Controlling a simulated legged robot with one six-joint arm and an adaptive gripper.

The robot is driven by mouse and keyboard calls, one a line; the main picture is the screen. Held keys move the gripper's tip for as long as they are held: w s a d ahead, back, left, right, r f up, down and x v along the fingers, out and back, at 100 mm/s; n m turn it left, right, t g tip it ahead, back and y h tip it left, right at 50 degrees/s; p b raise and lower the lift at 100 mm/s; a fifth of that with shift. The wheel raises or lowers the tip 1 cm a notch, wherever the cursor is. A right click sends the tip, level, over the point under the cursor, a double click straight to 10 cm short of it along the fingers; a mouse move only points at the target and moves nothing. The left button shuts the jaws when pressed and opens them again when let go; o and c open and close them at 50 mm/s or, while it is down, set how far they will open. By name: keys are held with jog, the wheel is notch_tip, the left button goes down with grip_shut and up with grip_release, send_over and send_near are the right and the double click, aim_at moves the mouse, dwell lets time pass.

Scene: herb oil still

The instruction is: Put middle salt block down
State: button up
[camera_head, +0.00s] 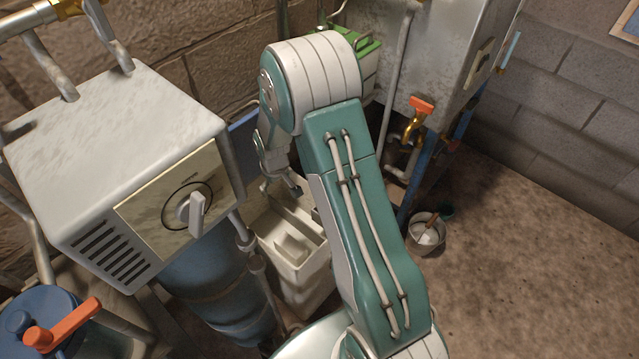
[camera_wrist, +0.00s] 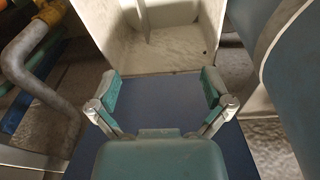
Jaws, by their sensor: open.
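A pale, open-topped bin (camera_head: 306,272) stands on the floor below my gripper. A pale block-like shape (camera_head: 291,246) shows inside it; I cannot tell whether it is the middle salt block. My gripper (camera_head: 281,186) is above the bin's back edge, partly hidden by my arm. In the wrist view my gripper (camera_wrist: 160,86) is open, with nothing between its fingers. The bin's pale wall and inside (camera_wrist: 160,50) show just beyond the fingertips, and a pale upright shape stands at the top edge.
A blue panel (camera_wrist: 150,115) lies behind the fingers in the wrist view. A grey control box (camera_head: 120,160) and a blue cylinder (camera_head: 215,285) are left of the bin. A metal tank (camera_head: 440,60) with an orange-handled tap (camera_head: 417,112) and a bucket (camera_head: 427,237) are right.

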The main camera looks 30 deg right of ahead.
jog(key=s+r+m+t, duration=0.1)
jog(key=s+r, duration=0.3)
jog(key=r, duration=0.7)
jog(key=s+r+m+t, duration=0.1)
jog(key=s+r, duration=0.4)
jog(key=r, duration=0.6)
jog(key=s+r+t, duration=0.1)
jog(key=s+r, duration=0.3)
jog(key=s, duration=0.5)
jog(key=s+r+m+t, duration=0.1)
jog(key=s+r, duration=0.4)
jog(key=s, duration=0.4)
jog(key=shift+r, duration=0.3)
jog(key=shift+m, duration=0.3)
